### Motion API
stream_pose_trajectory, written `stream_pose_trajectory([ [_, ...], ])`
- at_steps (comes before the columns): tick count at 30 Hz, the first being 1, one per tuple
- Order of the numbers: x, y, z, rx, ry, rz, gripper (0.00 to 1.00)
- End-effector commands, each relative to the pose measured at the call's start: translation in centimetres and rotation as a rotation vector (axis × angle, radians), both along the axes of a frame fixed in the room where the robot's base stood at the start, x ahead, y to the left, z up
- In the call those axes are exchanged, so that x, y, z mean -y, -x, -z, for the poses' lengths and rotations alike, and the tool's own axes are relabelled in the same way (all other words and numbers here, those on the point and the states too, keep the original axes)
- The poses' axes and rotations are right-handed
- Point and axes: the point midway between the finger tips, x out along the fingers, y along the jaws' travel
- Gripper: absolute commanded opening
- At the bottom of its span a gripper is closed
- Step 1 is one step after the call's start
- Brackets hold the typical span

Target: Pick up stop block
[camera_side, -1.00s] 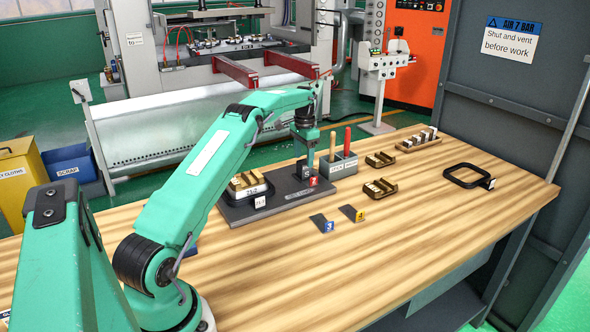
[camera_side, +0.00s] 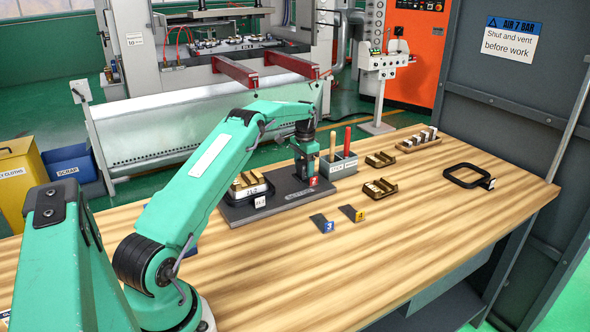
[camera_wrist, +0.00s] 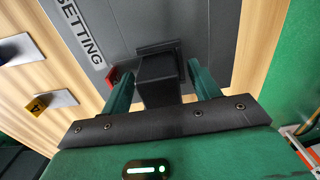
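The stop block (camera_wrist: 158,80) is a dark upright block on the dark grey setting plate (camera_wrist: 215,20), beside a red tag (camera_wrist: 112,77). My gripper (camera_wrist: 162,70) has its two teal fingers on either side of the block in the wrist view, with narrow gaps seeming to show. It looks open around the block. In the side view my gripper (camera_side: 306,172) is low over the right part of the plate (camera_side: 245,212), behind the red tag (camera_side: 313,182). My gripper hides most of the block there.
A grey holder (camera_side: 345,168) with a red-handled tool stands close on the right. Blue (camera_side: 323,224) and yellow (camera_side: 352,213) tagged plates lie in front. The front right table is clear.

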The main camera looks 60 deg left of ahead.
Motion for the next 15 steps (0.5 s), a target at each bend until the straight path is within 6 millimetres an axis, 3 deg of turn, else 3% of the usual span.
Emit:
stream_pose_trajectory([
  [1,0.0,0.0,-0.02,0.0,0.0,0.0,0.52],
  [9,0.0,0.0,-0.02,0.0,0.0,0.0,0.0],
  [15,-0.06,-0.08,-0.26,0.004,-0.003,0.0,0.0],
])
